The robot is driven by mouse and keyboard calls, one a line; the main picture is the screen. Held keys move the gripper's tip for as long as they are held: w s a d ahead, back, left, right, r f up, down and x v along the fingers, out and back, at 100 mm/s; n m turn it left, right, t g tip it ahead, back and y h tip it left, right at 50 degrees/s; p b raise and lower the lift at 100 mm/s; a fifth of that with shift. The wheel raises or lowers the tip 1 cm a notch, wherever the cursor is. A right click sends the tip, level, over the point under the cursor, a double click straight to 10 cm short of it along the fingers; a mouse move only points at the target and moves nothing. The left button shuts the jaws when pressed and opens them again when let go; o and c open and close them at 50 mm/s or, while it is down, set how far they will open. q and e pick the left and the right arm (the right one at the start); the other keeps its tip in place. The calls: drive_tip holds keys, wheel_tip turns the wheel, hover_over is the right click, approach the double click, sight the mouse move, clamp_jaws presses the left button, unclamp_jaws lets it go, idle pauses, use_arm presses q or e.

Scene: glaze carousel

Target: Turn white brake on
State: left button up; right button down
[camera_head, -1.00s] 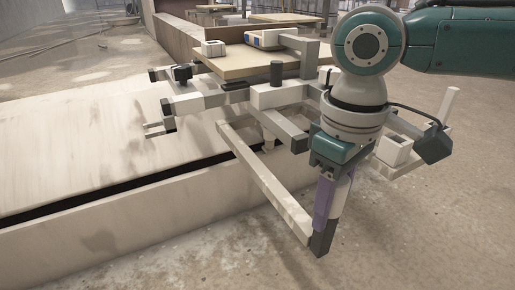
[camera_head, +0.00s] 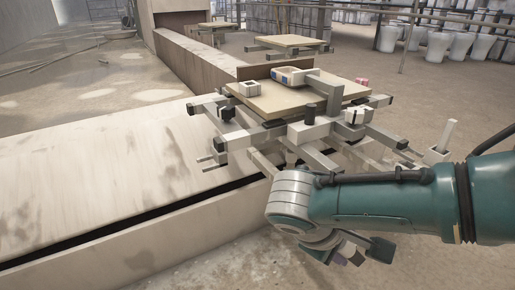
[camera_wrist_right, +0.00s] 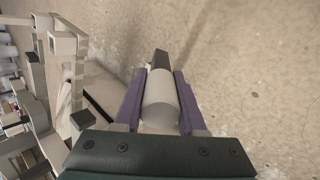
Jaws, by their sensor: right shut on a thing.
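My right gripper (camera_wrist_right: 162,75) has its purple fingers on both sides of a pale cylinder, the white brake's handle (camera_wrist_right: 161,100), and is shut on it. A dark block (camera_wrist_right: 160,63) shows just beyond the handle. My left gripper is not in view.
The carousel's pale arms with dark ends (camera_head: 240,139) spread close behind my arm. A wooden board (camera_head: 283,98) on top carries a small white block (camera_head: 249,88) and a blue-and-white box (camera_head: 287,76). A white upright stick (camera_head: 447,135) stands at right. A long low wall (camera_head: 120,240) runs at left.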

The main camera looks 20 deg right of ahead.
drive_tip(key=a+f+h+b, duration=0.2)
drive_tip(key=h+b, duration=0.1)
drive_tip(key=b, duration=0.1)
drive_tip(key=shift+s, duration=0.1)
drive_tip(key=shift+d, duration=0.1)
idle(0.4)
drive_tip(key=c, duration=0.9)
unclamp_jaws()
drive_tip(key=o, duration=0.4)
drive_tip(key=shift+o, duration=0.2)
drive_tip(key=shift+r, duration=0.15)
